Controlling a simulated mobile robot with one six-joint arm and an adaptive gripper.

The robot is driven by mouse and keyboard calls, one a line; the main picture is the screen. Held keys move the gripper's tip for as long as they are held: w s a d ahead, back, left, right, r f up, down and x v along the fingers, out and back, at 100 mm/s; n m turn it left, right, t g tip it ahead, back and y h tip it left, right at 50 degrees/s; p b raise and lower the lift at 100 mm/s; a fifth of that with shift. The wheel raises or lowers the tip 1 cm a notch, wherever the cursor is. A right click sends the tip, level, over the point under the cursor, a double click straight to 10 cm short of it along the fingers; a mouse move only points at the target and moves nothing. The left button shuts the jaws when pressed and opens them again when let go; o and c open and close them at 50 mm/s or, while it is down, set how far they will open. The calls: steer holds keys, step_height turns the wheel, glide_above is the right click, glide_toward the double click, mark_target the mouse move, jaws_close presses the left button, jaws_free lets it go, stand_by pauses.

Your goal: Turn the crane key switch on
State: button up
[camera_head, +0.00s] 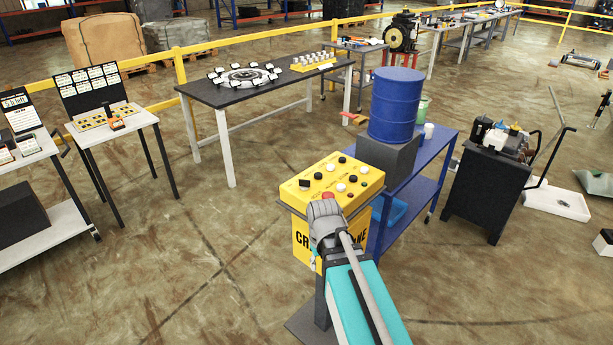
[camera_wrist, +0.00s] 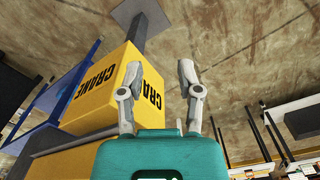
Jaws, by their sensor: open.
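The yellow crane control box (camera_head: 338,178) stands on a post in the head view. Its sloped top carries several black and white controls and a red button (camera_head: 328,196). I cannot tell which control is the key switch. My gripper (camera_head: 323,228) is at the box's near side, below the red button, and covers part of the front face. In the wrist view my gripper (camera_wrist: 162,75) is open with nothing between its fingers. There the box (camera_wrist: 105,90) fills the left side, its CRANE lettering tilted. The left finger overlaps the box's edge; contact cannot be told.
A blue cart (camera_head: 433,160) with a blue drum (camera_head: 396,105) stands right behind the box. A dark table (camera_head: 265,90) is behind to the left, and a small white table (camera_head: 115,125) farther left. A black cabinet (camera_head: 485,190) stands right. Floor left of the box is clear.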

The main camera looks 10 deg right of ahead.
mark_target(305, 184)
steer(key=w+r+n+p, duration=1.2)
steer(key=w+r+p, duration=1)
steer(key=w, duration=0.4)
steer(key=shift+w+d+r, duration=0.2)
steer(key=shift+r, duration=0.5)
steer(key=shift+f, duration=0.15)
step_height(305, 184, down, 14)
steer(key=b, duration=1.3)
steer(key=shift+r+b, duration=0.2)
steer(key=shift+b, duration=0.1)
jaws_close()
steer(key=shift+d, duration=0.15)
